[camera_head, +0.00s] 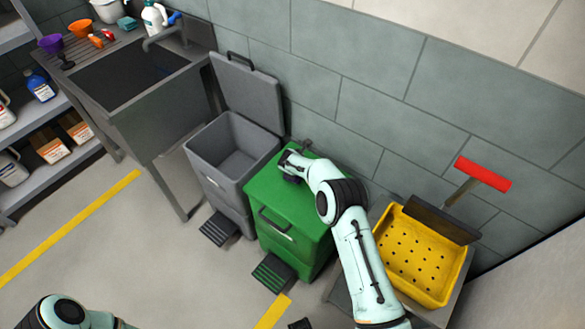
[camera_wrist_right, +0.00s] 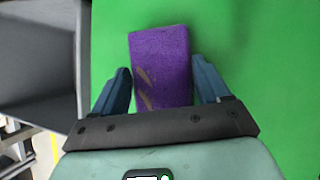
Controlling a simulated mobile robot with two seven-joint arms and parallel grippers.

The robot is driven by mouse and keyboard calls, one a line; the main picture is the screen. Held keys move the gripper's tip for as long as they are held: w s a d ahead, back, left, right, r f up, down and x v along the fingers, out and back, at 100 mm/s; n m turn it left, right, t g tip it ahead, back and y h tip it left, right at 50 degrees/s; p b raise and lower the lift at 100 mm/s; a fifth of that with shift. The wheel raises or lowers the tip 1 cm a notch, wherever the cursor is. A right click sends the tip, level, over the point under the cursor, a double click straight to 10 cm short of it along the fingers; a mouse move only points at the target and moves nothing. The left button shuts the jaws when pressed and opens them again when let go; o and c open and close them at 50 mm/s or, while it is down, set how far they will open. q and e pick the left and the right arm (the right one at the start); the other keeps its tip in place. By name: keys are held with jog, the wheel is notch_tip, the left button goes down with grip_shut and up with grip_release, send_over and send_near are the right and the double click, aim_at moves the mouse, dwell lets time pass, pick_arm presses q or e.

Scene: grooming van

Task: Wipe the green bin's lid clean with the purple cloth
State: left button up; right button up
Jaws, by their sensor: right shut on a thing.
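The green bin (camera_head: 285,245) stands on the floor against the wall with its lid (camera_head: 280,200) shut. My right gripper (camera_head: 288,172) is over the back left part of the lid. In the right wrist view the purple cloth (camera_wrist_right: 172,62) is a folded block between the fingers of the right gripper (camera_wrist_right: 162,78), which is shut on it. The cloth lies over the green lid (camera_wrist_right: 255,45) and shows brownish streaks. I cannot tell whether it touches the lid. My arm hides part of the lid in the head view. My left gripper is out of view.
A grey bin (camera_head: 222,180) with its lid raised stands just left of the green bin. A sink (camera_head: 135,85) and shelves (camera_head: 55,165) are on the left.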

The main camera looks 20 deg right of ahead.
jog(key=shift+s+d+f+b, duration=0.1)
jog(key=shift+s+d+b, duration=0.2)
jog(key=shift+s, duration=0.1)
jog(key=shift+s+d+b, duration=0.15)
jog(key=shift+s+b, duration=0.15)
jog(key=shift+s, duration=0.1)
jog(key=shift+s+d+b, duration=0.4)
jog(key=shift+s+b, duration=0.05)
jog(key=shift+s, duration=0.35)
jog(key=shift+s+d+b, duration=0.45)
jog(key=shift+s+b, duration=0.05)
jog(key=shift+s, duration=0.35)
jog(key=shift+s+d+b, duration=0.4)
jog(key=shift+s+b, duration=0.05)
jog(key=shift+s, duration=0.35)
jog(key=shift+s+d+b, duration=0.4)
jog(key=shift+s+b, duration=0.2)
jog(key=shift+s, duration=0.2)
jog(key=shift+s+d+b, duration=0.45)
jog(key=shift+s+b, duration=0.15)
jog(key=shift+s, duration=0.2)
jog(key=shift+s+d+b, duration=0.4)
jog(key=shift+s+b, duration=0.2)
jog(key=shift+s, duration=0.2)
jog(key=shift+s+d+b, duration=0.35)
jog(key=shift+s+b, duration=0.1)
jog(key=shift+s, duration=0.3)
notch_tip(320, 180, up, 6)
jog(key=p, duration=0.5)
jog(key=shift+p, duration=0.4)
